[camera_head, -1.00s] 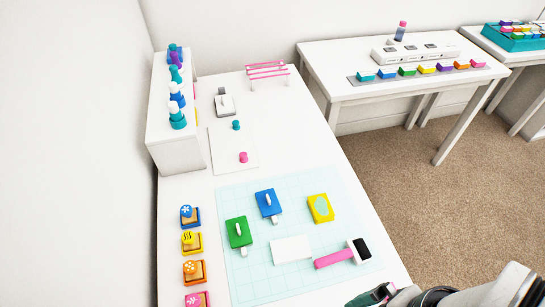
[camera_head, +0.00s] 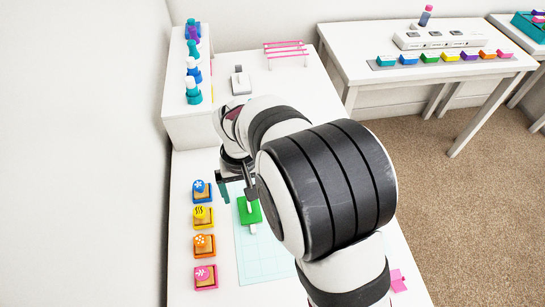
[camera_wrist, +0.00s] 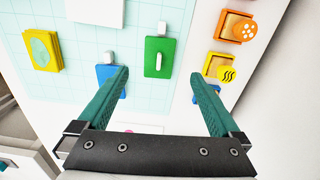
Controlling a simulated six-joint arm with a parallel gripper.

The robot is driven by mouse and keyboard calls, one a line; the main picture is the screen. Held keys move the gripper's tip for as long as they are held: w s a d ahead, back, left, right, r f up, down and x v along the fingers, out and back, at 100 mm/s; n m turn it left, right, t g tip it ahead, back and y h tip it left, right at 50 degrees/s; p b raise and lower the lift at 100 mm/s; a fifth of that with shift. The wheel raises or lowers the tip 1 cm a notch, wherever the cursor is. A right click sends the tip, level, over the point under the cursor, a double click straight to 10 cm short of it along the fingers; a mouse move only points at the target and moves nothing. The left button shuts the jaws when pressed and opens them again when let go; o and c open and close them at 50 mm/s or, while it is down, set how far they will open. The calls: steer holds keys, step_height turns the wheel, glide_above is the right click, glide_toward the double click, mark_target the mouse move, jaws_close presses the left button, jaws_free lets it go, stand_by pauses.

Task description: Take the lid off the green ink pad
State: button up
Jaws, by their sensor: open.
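The green ink pad (camera_head: 246,214) lies on the cutting mat with its green lid on; a white bar handle shows on top. In the wrist view the green pad (camera_wrist: 152,66) is ahead of the fingertips, in line with the gap between them. My gripper (camera_head: 238,188) is open and empty, pointing down at the far end of the green pad. In the wrist view my gripper (camera_wrist: 158,75) has its two teal fingers spread wide, apart from the pad. My arm hides much of the mat in the head view.
A blue ink pad (camera_wrist: 104,75) sits beside the green one, partly behind a finger. A yellow pad (camera_wrist: 42,50) and white card (camera_wrist: 95,10) lie farther off. Several stamps (camera_head: 203,216) line the table's left side. A bottle rack (camera_head: 180,125) stands behind them.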

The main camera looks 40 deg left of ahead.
mark_target(250, 209)
step_height(250, 209, down, 9)
steer(key=shift+d+r, duration=0.15)
steer(key=shift+r, duration=0.05)
steer(key=c, duration=1.3)
